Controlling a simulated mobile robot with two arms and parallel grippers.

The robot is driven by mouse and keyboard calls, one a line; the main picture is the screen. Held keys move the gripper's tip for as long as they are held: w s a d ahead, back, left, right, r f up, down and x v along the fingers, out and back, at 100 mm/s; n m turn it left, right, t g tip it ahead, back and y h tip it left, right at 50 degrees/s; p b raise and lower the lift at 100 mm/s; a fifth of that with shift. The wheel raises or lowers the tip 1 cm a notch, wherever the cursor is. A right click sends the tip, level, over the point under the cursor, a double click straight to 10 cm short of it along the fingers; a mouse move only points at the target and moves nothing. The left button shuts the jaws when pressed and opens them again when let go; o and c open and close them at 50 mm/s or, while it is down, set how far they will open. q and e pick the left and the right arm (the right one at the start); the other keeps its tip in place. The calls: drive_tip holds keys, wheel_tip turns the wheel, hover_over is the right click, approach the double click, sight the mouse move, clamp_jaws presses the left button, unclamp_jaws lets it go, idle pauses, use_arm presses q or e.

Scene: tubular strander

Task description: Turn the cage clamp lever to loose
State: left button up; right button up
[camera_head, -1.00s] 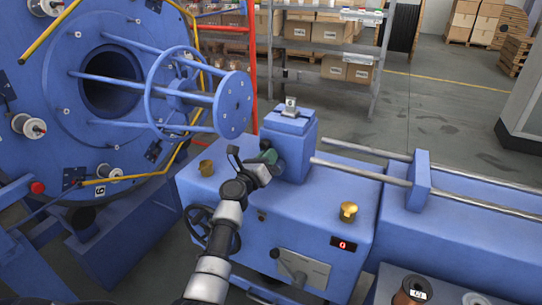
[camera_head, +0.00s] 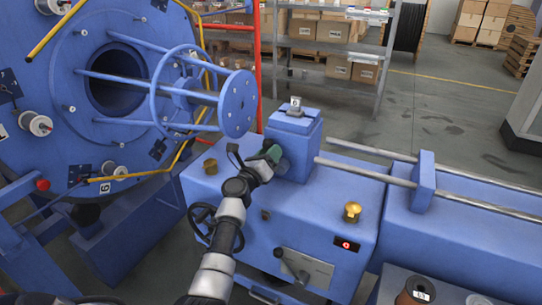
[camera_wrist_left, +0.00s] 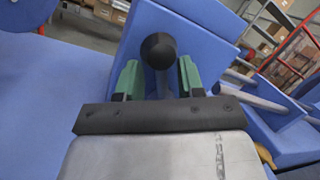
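My left gripper (camera_head: 272,153) is at the left face of the blue upright block (camera_head: 296,146) on the machine bed. In the left wrist view its two green fingers (camera_wrist_left: 158,80) are open, one on each side of a lever with a black ball knob (camera_wrist_left: 159,50). A gap shows between the knob and each finger. This lever is hidden behind the gripper in the head view. A grey fitting with a label (camera_head: 295,106) sits on top of the block. My right gripper is not in view.
The blue cage (camera_head: 175,95) of the strander stands just left of the block. Two steel rods (camera_head: 365,172) run off to the right. Shelves stand behind.

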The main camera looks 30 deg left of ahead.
use_arm(q)
drive_tip(key=shift+d+f, duration=0.1)
drive_tip(key=shift+f, duration=0.05)
drive_tip(key=v, duration=1.1)
drive_tip(key=shift+p, duration=0.4)
